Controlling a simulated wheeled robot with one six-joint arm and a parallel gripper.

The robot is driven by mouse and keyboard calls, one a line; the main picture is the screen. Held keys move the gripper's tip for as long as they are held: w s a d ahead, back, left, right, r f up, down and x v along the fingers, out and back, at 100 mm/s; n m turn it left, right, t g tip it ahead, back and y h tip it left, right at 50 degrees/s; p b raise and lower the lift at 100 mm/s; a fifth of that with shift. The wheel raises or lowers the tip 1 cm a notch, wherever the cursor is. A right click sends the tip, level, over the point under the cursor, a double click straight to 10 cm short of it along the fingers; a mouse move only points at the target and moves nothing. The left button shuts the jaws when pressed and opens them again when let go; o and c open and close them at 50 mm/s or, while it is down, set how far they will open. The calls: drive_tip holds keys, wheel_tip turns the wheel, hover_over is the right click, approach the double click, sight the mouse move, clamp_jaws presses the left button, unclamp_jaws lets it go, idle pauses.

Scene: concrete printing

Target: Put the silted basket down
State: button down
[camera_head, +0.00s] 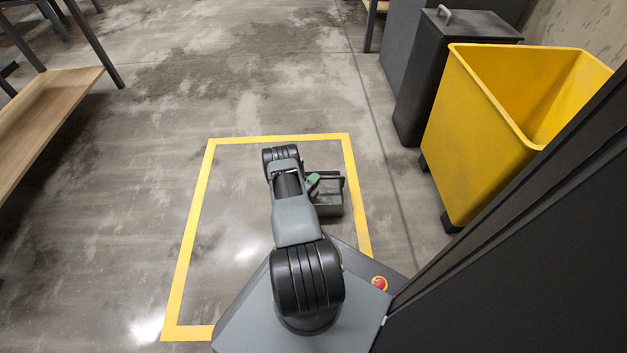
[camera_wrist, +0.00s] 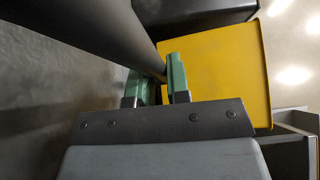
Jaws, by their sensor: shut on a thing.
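The basket (camera_head: 329,208) is a small dark grey open box with a raised frame, to the right of my arm in the head view. It is inside the yellow floor outline (camera_head: 197,205); I cannot tell whether it touches the floor. My gripper (camera_head: 313,180) is at its upper left side, with green fingertips, and is shut on it. In the wrist view the green fingers of my gripper (camera_wrist: 160,82) close around a dark bar that runs in from the upper left. The basket's inside and any silt are too small to make out.
A yellow wheeled bin (camera_head: 470,130) stands open at the right, with a dark lidded bin (camera_head: 430,75) behind it. A wooden-shelved rack (camera_head: 45,110) is at the left. The floor inside the outline left of my arm is clear, with wet patches.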

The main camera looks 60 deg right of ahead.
drive_tip(key=shift+w+r, duration=0.1)
drive_tip(key=c, duration=1.5)
unclamp_jaws()
drive_tip(key=o, duration=0.4)
